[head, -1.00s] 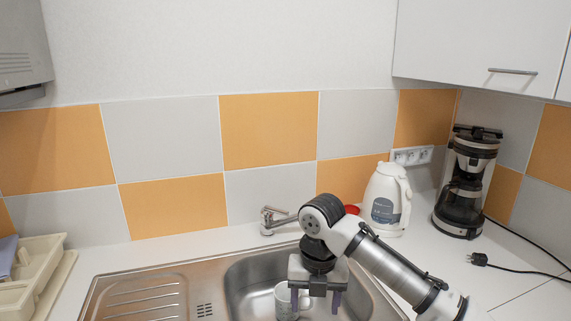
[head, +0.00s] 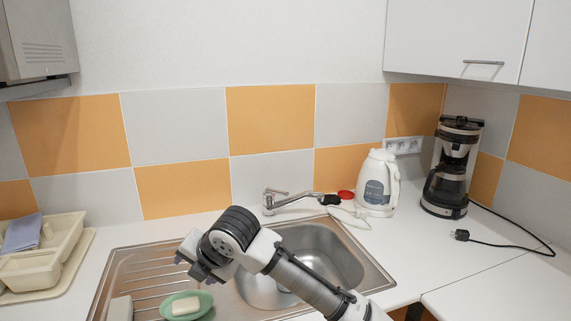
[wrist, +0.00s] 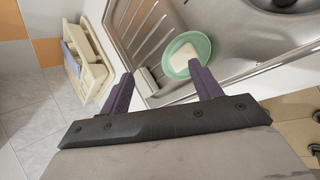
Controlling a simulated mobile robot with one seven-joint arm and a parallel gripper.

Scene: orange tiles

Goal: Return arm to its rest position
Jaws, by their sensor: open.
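My gripper (head: 192,268) is raised above the sink's ribbed drainboard (head: 150,268), left of the basin, with the arm reaching in from the lower right. In the wrist view its two purple fingers (wrist: 163,76) stand apart with nothing between them. A green dish with a pale bar of soap (head: 188,304) is on the drainboard below the gripper. The dish also shows beyond the fingertips in the wrist view (wrist: 187,54). My arm hides part of the sink basin (head: 335,250).
A chrome faucet (head: 283,202) stands behind the basin. A white kettle (head: 377,185) and a coffee maker (head: 450,170) with a loose cord are at the back right. A cream rack (head: 35,262) is at the left. The right counter (head: 500,285) is mostly clear.

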